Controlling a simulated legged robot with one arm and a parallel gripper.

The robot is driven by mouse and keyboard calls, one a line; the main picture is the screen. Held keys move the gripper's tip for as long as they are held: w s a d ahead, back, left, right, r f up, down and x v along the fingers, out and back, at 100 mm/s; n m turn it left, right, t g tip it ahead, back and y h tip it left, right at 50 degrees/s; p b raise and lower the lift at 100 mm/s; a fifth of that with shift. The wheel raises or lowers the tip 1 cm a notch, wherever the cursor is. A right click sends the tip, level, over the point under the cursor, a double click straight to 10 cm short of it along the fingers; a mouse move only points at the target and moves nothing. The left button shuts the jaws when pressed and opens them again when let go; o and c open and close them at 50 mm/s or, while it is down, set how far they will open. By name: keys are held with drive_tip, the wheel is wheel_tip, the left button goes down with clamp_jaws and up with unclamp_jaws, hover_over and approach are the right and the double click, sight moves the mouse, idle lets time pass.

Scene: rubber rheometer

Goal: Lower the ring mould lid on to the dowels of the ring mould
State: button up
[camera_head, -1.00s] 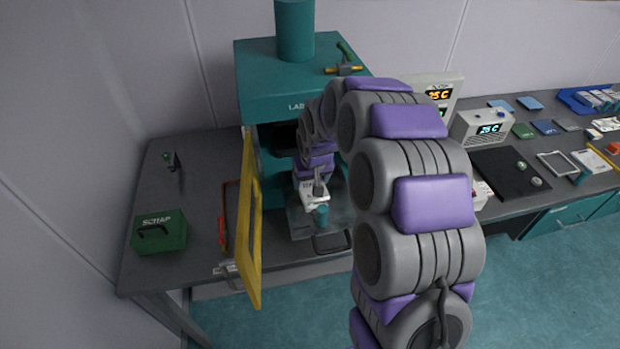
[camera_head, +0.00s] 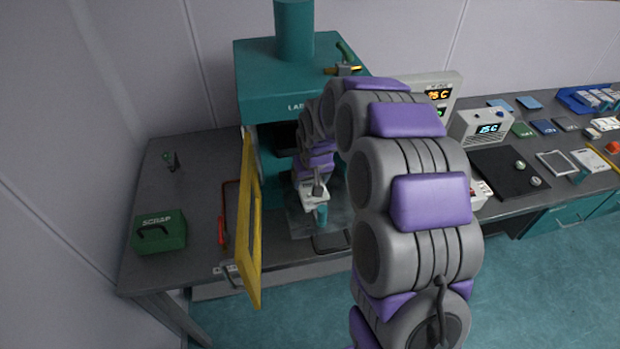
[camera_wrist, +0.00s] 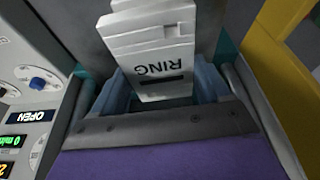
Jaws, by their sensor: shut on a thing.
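In the wrist view my gripper (camera_wrist: 160,88) has its blue fingers on either side of a light grey block labelled RING (camera_wrist: 163,50), which I take to be the ring mould lid, and is shut on it. The label reads upside down. In the head view the end of my arm (camera_head: 316,200) is in front of the green press (camera_head: 290,85), at its opening. The lid cannot be made out clearly there. The ring mould and its dowels cannot be picked out in either view, so the gap between lid and mould cannot be told.
A yellow guard door (camera_head: 250,225) stands open just left of my arm. A green SCRAP box (camera_head: 159,232) is on the bench at far left. A dark frame (camera_head: 331,242) lies in front of the press.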

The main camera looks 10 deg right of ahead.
drive_tip(key=shift+f, duration=0.55)
drive_tip(key=o, duration=1.4)
drive_tip(key=p+v, duration=0.1)
drive_tip(key=v, duration=1.6)
drive_tip(key=shift+r+p, duration=0.1)
drive_tip(key=shift+p, duration=0.25)
drive_tip(key=s+f+g+b, duration=0.1)
drive_tip(key=s, duration=1.1)
drive_tip(key=s+f+g, duration=0.1)
drive_tip(key=s+g, duration=0.1)
drive_tip(key=s, duration=1.1)
drive_tip(key=s+f+g+b, duration=0.1)
drive_tip(key=s+f+g, duration=0.1)
drive_tip(key=s, duration=1)
drive_tip(key=shift+s+a+f+m+b, duration=0.2)
drive_tip(key=shift+m+b, duration=0.1)
drive_tip(key=shift+m, duration=0.1)
